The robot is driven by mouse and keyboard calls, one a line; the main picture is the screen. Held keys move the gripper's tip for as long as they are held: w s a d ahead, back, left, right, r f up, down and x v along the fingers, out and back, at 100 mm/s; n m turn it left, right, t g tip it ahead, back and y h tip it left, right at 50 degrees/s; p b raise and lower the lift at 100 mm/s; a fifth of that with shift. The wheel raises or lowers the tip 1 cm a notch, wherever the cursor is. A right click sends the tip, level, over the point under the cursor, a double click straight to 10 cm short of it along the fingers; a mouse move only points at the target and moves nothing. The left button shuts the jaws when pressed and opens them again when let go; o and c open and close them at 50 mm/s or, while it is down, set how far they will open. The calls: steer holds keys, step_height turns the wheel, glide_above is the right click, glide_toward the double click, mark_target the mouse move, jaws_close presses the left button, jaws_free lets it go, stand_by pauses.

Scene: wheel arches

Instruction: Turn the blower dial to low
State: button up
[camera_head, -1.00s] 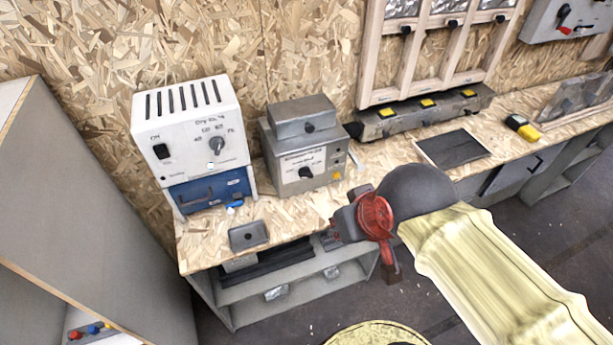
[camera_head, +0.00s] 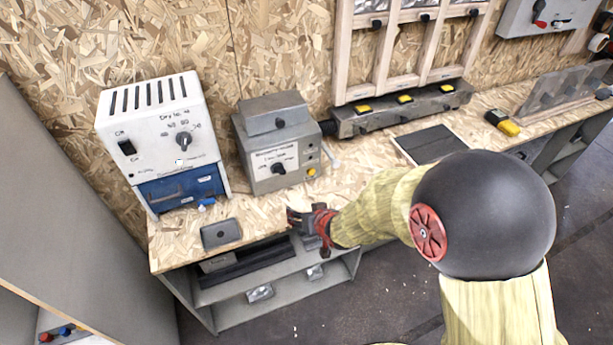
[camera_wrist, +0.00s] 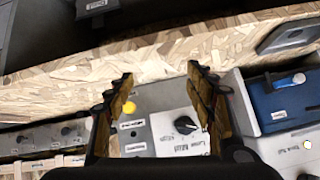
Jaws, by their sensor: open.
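A grey metal box (camera_head: 262,182) stands on the workbench with a black dial (camera_head: 279,168) and a yellow button (camera_head: 311,172) on its front. Its lettering is too blurred to read, so I cannot tell the dial's setting or confirm it is the blower. My gripper (camera_head: 298,218) is at the bench's front edge, in front of and below the box, touching nothing that I can see. In the wrist view my gripper (camera_wrist: 160,76) is open and empty. The dial (camera_wrist: 185,125) shows between its fingers, nearer the right one, and the yellow button (camera_wrist: 129,107) nearer the left.
A white unit (camera_head: 152,110) with another dial (camera_head: 184,139) and a blue drawer front (camera_head: 182,188) stands left of the grey box. A small grey tray (camera_head: 221,234) lies at the bench's front. A long grey strip (camera_head: 395,112) with yellow switches runs to the right.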

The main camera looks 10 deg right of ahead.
mark_target(280, 173)
steer(key=w+a+r+m+t+y, duration=0.1)
steer(key=w+a+r+t+y, duration=0.3)
steer(key=r, duration=0.5)
steer(key=shift+h, duration=0.7)
steer(key=shift+w+d+b+x, duration=0.15)
steer(key=shift+b+x, duration=0.25)
steer(key=shift+x, duration=0.95)
steer(key=shift+d+b+x, duration=0.3)
steer(key=shift+b+x, duration=0.1)
steer(key=shift+x, duration=0.95)
steer(key=shift+w+d+b+x, duration=0.15)
steer(key=shift+b+x, duration=0.25)
steer(key=shift+x, duration=0.9)
steer(key=shift+d+f, duration=0.1)
steer(key=shift+c, duration=0.8)
steer(key=c, duration=1)
